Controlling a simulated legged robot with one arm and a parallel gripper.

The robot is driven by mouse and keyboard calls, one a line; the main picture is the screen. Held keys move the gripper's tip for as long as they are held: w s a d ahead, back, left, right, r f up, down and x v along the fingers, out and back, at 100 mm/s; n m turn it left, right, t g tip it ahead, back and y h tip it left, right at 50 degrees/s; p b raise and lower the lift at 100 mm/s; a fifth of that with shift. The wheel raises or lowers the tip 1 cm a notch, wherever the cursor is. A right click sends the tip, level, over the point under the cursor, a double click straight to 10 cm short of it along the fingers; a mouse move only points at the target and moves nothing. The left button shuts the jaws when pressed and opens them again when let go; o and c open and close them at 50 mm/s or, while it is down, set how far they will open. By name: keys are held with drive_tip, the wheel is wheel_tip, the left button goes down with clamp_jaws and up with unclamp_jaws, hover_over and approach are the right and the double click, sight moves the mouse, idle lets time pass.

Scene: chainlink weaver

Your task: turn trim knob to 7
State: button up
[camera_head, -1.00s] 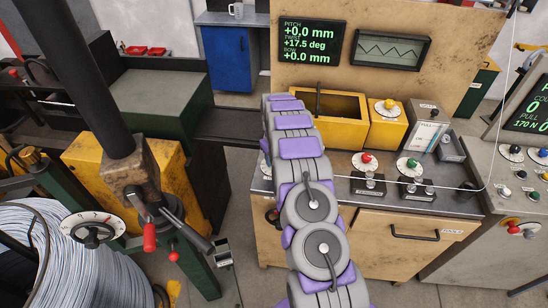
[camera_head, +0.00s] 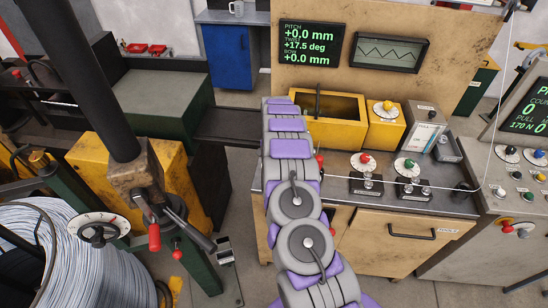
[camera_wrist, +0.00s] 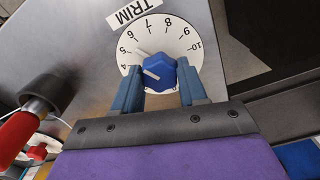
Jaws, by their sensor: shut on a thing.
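The TRIM dial (camera_wrist: 133,40) shows in the wrist view as a white disc with numbers around its edge, with 7 near the top. A blue knob (camera_wrist: 162,72) sits at its centre. My gripper (camera_wrist: 161,88) is shut on the blue knob, one finger on each side. The TRIM label (camera_wrist: 133,11) is above the dial. In the head view my arm hides the gripper and this dial.
A red-handled lever (camera_wrist: 17,135) stands left of the gripper in the wrist view. In the head view, a display (camera_head: 311,45) reads pitch +0.0 mm, twist +17.5 deg, bow +0.0 mm. A yellow bin (camera_head: 328,120) and red and green knobs (camera_head: 364,161) are on the bench.

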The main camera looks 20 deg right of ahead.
drive_tip(key=m, duration=0.2)
drive_tip(key=p, duration=0.1)
drive_tip(key=shift+w+r+m, duration=0.25)
drive_tip(key=shift+r+m, duration=0.05)
drive_tip(key=shift+m, duration=0.1)
drive_tip(key=shift+f+m+p, duration=0.1)
drive_tip(key=shift+m+p, duration=0.9)
drive_tip(key=shift+m, duration=1.3)
drive_tip(key=o, duration=0.9)
drive_tip(key=shift+f, duration=0.1)
drive_tip(key=shift+o, duration=0.7)
drive_tip(key=shift+s, duration=0.15)
wheel_tip(320, 180, up, 17)
